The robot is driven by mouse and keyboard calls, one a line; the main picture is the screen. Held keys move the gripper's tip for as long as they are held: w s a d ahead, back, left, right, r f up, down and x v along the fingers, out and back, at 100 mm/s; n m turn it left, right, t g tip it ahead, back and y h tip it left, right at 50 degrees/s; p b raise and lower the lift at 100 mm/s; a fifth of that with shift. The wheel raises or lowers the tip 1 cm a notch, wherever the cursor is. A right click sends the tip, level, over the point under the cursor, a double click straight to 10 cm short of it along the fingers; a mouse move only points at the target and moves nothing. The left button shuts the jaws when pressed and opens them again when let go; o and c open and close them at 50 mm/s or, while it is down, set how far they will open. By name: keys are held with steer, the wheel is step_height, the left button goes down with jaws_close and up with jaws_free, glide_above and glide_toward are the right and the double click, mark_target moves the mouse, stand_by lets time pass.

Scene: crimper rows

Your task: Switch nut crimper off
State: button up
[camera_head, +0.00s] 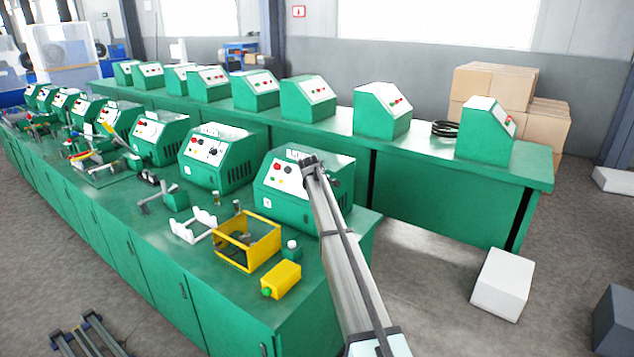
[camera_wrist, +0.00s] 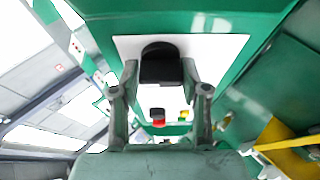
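The nearest green crimper (camera_head: 290,208) stands at the right end of the front bench, with a white sloped control panel (camera_head: 278,170). My gripper (camera_head: 309,162) is over the right part of this panel. In the wrist view, a black knob (camera_wrist: 161,66) on the white panel lies between the two fingertips of my gripper (camera_wrist: 160,72). The fingers are apart, one on each side of the knob; firm contact is not visible. In the head view, my arm hides part of the panel.
A yellow open frame (camera_head: 247,240), a yellow block (camera_head: 282,278) and a white bracket (camera_head: 193,226) lie on the bench (camera_head: 225,283) before the crimper. More green machines (camera_head: 215,158) continue leftward. A second bench (camera_head: 440,200) with green machines stands behind, across an aisle.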

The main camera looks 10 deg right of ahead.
steer(key=shift+o, duration=0.7)
steer(key=shift+s, duration=0.1)
steer(key=shift+s+a+r, duration=0.1)
steer(key=shift+s+r, duration=0.2)
steer(key=v, duration=1.1)
